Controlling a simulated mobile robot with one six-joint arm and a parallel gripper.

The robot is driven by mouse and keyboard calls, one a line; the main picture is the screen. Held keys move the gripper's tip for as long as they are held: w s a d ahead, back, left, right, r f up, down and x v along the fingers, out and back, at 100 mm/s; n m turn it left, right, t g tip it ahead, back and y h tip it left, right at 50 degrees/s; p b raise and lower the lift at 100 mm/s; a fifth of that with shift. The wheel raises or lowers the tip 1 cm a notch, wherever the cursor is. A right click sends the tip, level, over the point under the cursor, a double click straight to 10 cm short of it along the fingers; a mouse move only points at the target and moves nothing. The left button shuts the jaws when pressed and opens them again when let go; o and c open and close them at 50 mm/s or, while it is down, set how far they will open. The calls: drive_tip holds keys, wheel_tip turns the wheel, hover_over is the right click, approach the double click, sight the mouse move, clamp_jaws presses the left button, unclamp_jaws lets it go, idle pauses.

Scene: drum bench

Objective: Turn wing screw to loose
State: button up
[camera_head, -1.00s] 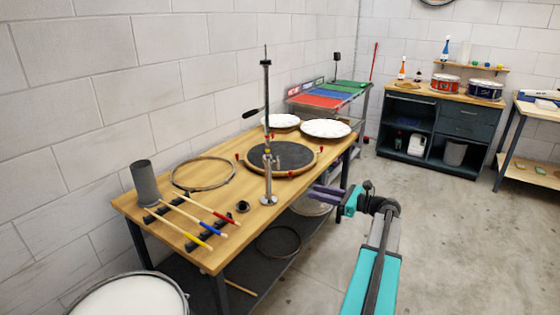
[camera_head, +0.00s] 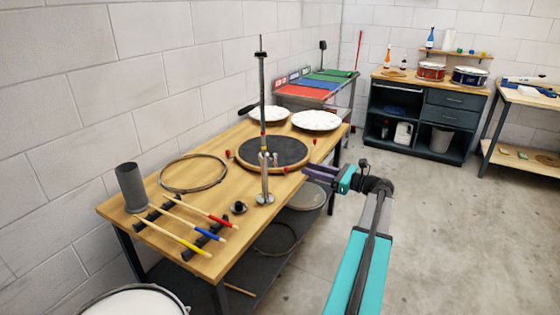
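A metal stand (camera_head: 263,100) rises upright at the front edge of the wooden bench, on a small round base. A small silver fitting with upright parts (camera_head: 268,159) sits low on its post; it may hold the wing screw, but it is too small to make out. My gripper (camera_head: 306,172), with purple fingers, points left from the end of my teal arm. It is to the right of the stand and apart from it, by the bench's front edge. Nothing shows between the fingers, and their gap is too small to judge.
A round dark pad (camera_head: 285,147) with red-tipped clamps lies behind the stand. A hoop (camera_head: 194,173), mallets (camera_head: 190,226) and a grey cylinder (camera_head: 130,187) are on the bench's left part. White discs (camera_head: 317,121) lie at its far end. Floor to the right is clear.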

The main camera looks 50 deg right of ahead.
sight(277, 160)
drive_tip(key=shift+w, duration=0.1)
drive_tip(key=p+x, duration=0.3)
drive_tip(key=x, duration=1)
drive_tip(key=shift+w, duration=0.25)
clamp_jaws()
